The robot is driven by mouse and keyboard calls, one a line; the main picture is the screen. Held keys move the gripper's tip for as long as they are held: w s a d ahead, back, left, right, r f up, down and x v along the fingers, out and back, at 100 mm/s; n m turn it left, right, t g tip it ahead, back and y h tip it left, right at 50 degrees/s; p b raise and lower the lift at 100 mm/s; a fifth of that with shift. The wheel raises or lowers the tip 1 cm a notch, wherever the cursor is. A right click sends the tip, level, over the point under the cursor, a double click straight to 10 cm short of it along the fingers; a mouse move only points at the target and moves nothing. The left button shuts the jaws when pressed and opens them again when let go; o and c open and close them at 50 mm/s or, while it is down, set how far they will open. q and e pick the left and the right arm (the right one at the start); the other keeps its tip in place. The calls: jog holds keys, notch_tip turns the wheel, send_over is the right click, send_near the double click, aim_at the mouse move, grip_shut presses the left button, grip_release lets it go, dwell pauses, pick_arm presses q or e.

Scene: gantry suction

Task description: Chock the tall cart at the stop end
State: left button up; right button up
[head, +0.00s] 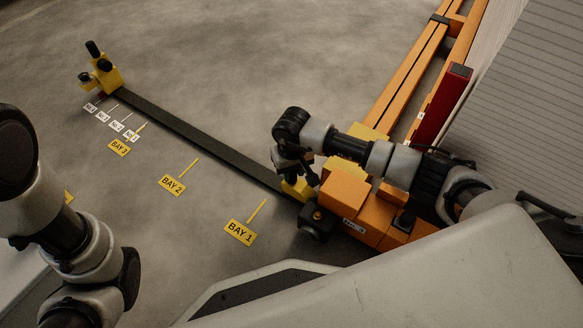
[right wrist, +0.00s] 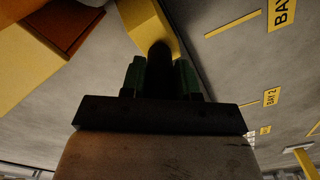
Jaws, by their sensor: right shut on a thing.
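My right gripper (head: 304,178) points down at the near end of the dark floor rail. In the right wrist view its green fingers (right wrist: 160,75) are shut on a dark grip on a yellow block (right wrist: 146,22), which looks like the chock. The yellow block (head: 297,189) also shows in the head view, beside an orange body (head: 346,190) that may be the cart. I cannot tell whether they touch. A yellow stop with black bumpers (head: 106,76) stands at the rail's far left end. My left arm shows at the left, but its gripper is out of view.
The dark rail (head: 190,128) runs across the floor, with yellow signs BAY 1 (head: 240,232), BAY 2 (head: 172,186) and BAY 3 (head: 119,148) beside it. Orange beams (head: 408,75) and a red post (head: 441,105) stand at the right. The floor beyond the rail is clear.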

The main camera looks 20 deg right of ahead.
jog(key=shift+f, duration=0.3)
jog(key=o, duration=1)
notch_tip(320, 180, up, 8)
jog(key=p, duration=0.5)
jog(key=shift+f, duration=0.2)
